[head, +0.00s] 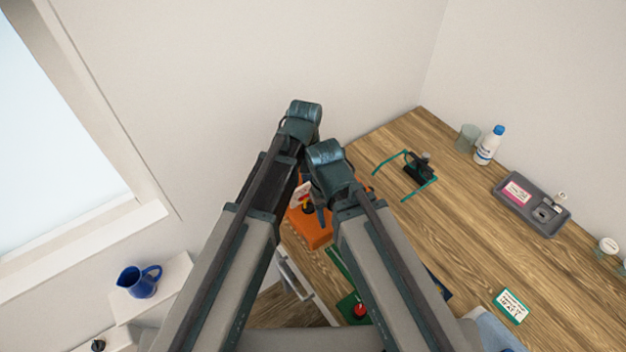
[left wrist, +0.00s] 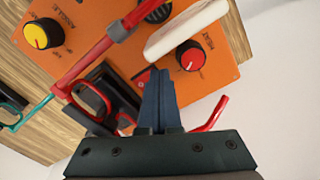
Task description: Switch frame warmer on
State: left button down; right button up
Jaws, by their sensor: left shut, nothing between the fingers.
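The frame warmer is an orange box (head: 312,232) on the wooden table, partly hidden behind my arms in the head view. In the left wrist view its orange panel (left wrist: 215,70) has a yellow-capped knob (left wrist: 43,33) at the upper left and a red-capped knob (left wrist: 190,55), labelled HEAT, right of centre. My left gripper (left wrist: 158,75) is shut and empty, its dark blue fingertips over the panel, left of the red knob. A small red and black part (left wrist: 142,77) shows beside the fingertips; I cannot tell whether they touch. My right gripper is hidden in the head view.
A red frame (left wrist: 80,72) and a pale rounded bar (left wrist: 185,28) cross in front of the panel. Teal glasses (head: 433,182), a white bottle (head: 487,147) and a grey tray (head: 507,200) stand on the right. A blue jug (head: 138,284) stands at left.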

pick_arm(q)
jog(key=shift+a+f+b, duration=0.1)
jog(key=shift+f+b, duration=0.25)
jog(key=shift+f, duration=0.1)
pick_arm(e)
jog(key=shift+f, duration=0.45)
pick_arm(q)
jog(key=shift+r, duration=0.1)
pick_arm(e)
jog(key=shift+a+r, duration=0.1)
pick_arm(q)
jog(key=r+p, duration=0.2)
jog(key=shift+d+r+p, duration=0.15)
jog(key=shift+d+p, duration=0.05)
jog(key=shift+p, duration=0.15)
pick_arm(e)
jog(key=shift+d+r, duration=0.2)
jog(key=shift+r, duration=1)
pick_arm(q)
notch_tip(320, 180, up, 5)
jog(key=p, duration=0.4)
jog(key=shift+p, duration=0.35)
pick_arm(e)
notch_tip(320, 180, up, 5)
jog(key=shift+f, duration=0.15)
